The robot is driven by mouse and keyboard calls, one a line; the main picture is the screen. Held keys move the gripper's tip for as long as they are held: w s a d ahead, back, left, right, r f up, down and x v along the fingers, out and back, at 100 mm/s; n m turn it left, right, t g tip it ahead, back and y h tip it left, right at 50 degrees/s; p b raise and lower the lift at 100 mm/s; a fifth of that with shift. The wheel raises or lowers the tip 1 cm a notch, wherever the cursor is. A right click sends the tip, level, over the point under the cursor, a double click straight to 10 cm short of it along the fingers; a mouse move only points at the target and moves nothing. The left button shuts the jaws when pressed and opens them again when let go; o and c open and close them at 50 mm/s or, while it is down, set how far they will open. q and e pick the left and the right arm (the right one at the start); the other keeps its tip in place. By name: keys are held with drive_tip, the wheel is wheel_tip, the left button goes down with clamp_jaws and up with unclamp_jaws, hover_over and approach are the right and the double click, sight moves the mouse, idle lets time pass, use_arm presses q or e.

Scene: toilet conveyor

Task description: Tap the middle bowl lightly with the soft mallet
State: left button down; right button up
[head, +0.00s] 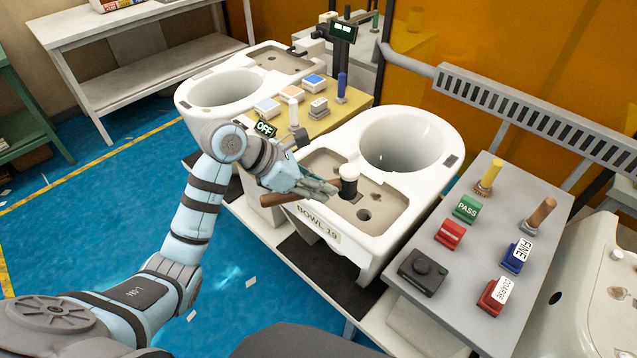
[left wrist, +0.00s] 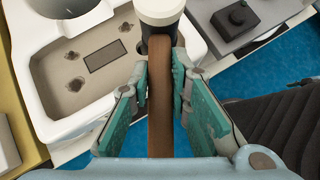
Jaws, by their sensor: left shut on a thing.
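The middle bowl (head: 448,135) is white, with a label reading BOWL 19 on its front. Its round basin is at the back and a recessed deck with holes is at the front. My left gripper (head: 322,188) is shut on the brown handle of the soft mallet (head: 348,182). The mallet's head is black and white and shows over the front deck; I cannot tell whether it touches. In the left wrist view the handle (left wrist: 160,110) runs between the fingers (left wrist: 161,85), and the head is beside the deck's rim (left wrist: 120,75). My right gripper is not in view.
Another white bowl (head: 190,98) stands at the back left, and part of a third (head: 610,240) at the right edge. A yellow panel (head: 325,122) with switches lies between the left bowls. A grey panel (head: 440,315) with PASS, FINE and COARSE blocks stands right of the middle bowl.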

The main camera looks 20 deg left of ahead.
use_arm(q)
wheel_tip(320, 180, down, 5)
drive_tip(key=b, duration=0.4)
drive_tip(key=shift+d+r, duration=0.1)
drive_tip(key=shift+r, duration=0.05)
drive_tip(key=shift+b, duration=0.3)
idle(0.6)
wheel_tip(320, 180, down, 8)
drive_tip(key=b, duration=0.7)
wheel_tip(320, 180, up, 10)
drive_tip(key=p, duration=0.8)
drive_tip(key=shift+f, duration=0.2)
